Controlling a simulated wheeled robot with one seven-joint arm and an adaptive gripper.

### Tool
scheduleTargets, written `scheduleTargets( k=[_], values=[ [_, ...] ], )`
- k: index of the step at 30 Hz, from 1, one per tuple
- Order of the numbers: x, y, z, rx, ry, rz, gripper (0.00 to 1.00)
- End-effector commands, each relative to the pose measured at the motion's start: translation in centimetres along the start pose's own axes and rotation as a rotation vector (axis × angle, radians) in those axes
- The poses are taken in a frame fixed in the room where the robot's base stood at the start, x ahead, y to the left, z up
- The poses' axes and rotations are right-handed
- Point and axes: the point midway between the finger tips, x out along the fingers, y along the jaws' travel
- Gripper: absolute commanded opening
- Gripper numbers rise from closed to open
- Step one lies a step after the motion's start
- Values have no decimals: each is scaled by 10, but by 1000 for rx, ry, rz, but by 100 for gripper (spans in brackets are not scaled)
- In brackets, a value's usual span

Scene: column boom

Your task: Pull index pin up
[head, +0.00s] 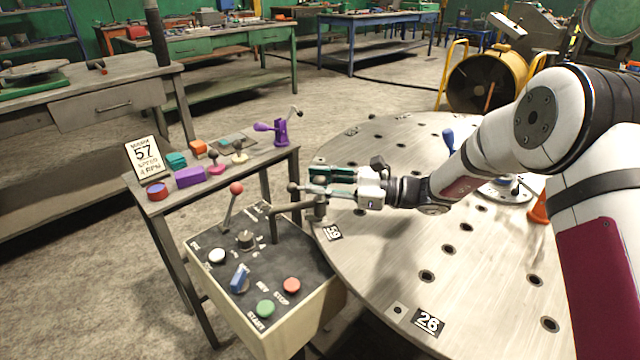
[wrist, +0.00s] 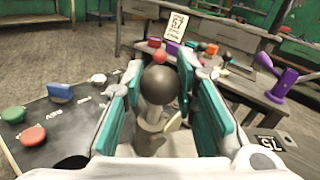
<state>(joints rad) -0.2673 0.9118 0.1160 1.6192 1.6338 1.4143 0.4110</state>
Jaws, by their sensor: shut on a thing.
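The index pin has a black ball knob (wrist: 160,86) on a pale grey stem, seen in the wrist view between my two green finger pads. My gripper (head: 320,180) is closed around it, with a pad on each side. In the head view my gripper reaches in level from the right, above the near-left edge of the round table. A dark bent bracket (head: 290,207) rises from the control box and runs to a short cylinder just below my fingers. My fingers hide most of the pin in the head view, so I cannot tell how far it is raised.
The control box (head: 262,285) carries a red-ball lever (head: 236,188), a blue switch and several buttons. The round holed table (head: 460,260) lies under my arm. A narrow bench (head: 172,203) behind holds a sign, coloured blocks and a purple crank (head: 281,130).

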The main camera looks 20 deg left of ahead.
Motion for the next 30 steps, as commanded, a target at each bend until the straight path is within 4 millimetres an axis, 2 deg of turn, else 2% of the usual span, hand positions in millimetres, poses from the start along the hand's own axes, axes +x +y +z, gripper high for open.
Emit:
scheduleTargets(
  k=[1, 5, 14, 15, 17, 26, 30],
  values=[
    [0, -3, 11, -3, -2, -2, 0],
    [0, -6, 27, -5, -3, -3, 0],
    [0, -7, 29, -6, -6, -2, 0],
    [0, -7, 29, -6, -7, -2, 35],
    [0, -7, 29, -6, -6, -3, 47],
    [-1, -6, 26, -3, -2, -2, 47],
    [-10, -6, 26, -3, -1, -4, 47]
  ],
)
